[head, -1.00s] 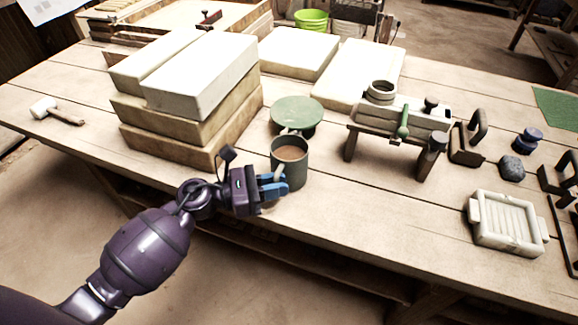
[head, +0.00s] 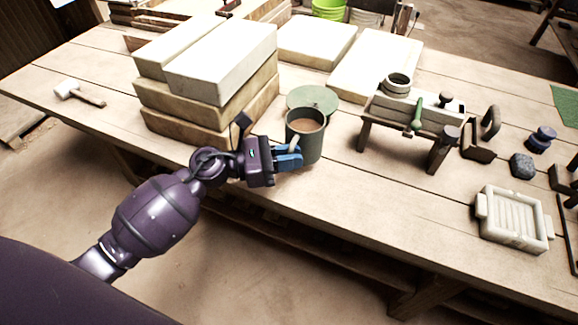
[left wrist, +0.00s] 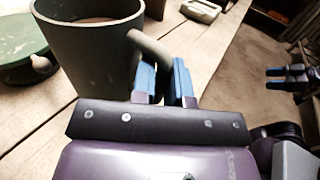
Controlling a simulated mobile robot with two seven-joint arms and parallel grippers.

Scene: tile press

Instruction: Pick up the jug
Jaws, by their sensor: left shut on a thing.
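The jug (head: 304,144) is a dark grey-green cylinder with a brown content showing at its open top. It stands upright near the front edge of the workbench, and it also shows in the left wrist view (left wrist: 92,50). My left gripper (head: 291,157) is shut on the jug's handle (left wrist: 150,48), with its blue fingers on either side of it. The jug's base is hidden in the wrist view, and I cannot tell for sure whether it is clear of the bench. My right gripper (left wrist: 277,78) shows small at the wrist view's right edge, its blue fingers apart and empty.
A green round disc (head: 313,97) lies just behind the jug. Stacked blocks (head: 205,90) stand to its left. A small wooden stand (head: 415,115) with a green-handled tool is to the right. A pale ribbed tray (head: 512,218) lies farther right. The bench front between is clear.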

